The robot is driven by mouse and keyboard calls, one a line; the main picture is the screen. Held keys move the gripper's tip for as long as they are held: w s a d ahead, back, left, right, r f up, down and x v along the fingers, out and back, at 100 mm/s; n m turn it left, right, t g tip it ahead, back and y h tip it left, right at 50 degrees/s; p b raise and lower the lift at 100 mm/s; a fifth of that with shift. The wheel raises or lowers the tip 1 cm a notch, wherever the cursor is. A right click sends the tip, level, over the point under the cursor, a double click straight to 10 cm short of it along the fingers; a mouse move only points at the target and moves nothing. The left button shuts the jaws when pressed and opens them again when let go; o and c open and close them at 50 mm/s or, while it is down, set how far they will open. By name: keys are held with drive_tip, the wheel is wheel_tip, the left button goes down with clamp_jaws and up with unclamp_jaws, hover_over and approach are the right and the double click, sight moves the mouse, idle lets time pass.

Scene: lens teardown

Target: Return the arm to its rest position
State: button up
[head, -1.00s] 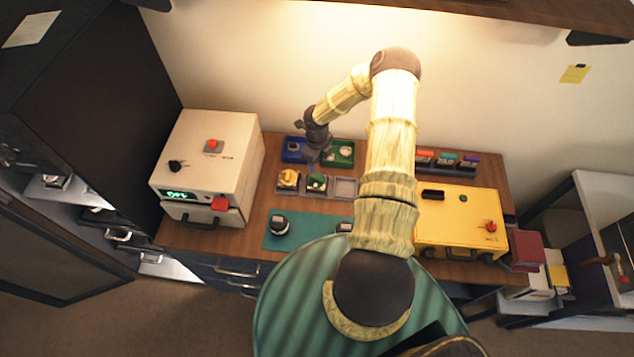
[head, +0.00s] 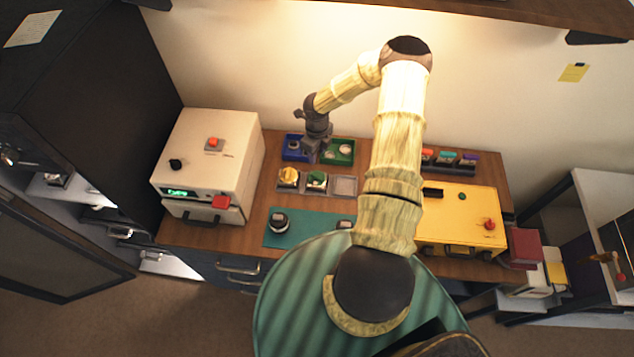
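My arm (head: 397,120) reaches up from my base and bends over the workbench (head: 225,240) to the left. My gripper (head: 312,152) points down above the back of the bench, in front of the blue tray (head: 289,154) and the green tray (head: 346,160). Its fingers are small and dark here, and I cannot tell whether they are open or shut. I see no object clearly held in it.
A white machine (head: 206,165) with red buttons stands at the left. A yellow box (head: 462,222) stands at the right. A three-part tray (head: 345,187) and a teal mat (head: 305,236) with dark round parts lie between them. An overhead shelf (head: 480,10) runs along the top.

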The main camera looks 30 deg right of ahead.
drive_tip(key=shift+a, duration=0.1)
idle(0.6)
drive_tip(key=s+a+r+n+t+b, duration=0.1)
drive_tip(key=s+a+r+n+b, duration=0.5)
drive_tip(key=n, duration=0.9)
drive_tip(key=s+a+r+n+t+b, duration=0.1)
drive_tip(key=s+a+r+n+b, duration=0.6)
drive_tip(key=n, duration=0.8)
drive_tip(key=s+a+b, duration=0.2)
drive_tip(key=s+b, duration=0.2)
drive_tip(key=s, duration=0.1)
drive_tip(key=shift+s+r+t, duration=0.15)
drive_tip(key=shift+s+t, duration=0.15)
drive_tip(key=shift+s, duration=0.1)
drive_tip(key=shift+w, duration=0.1)
drive_tip(key=shift+c, duration=0.4)
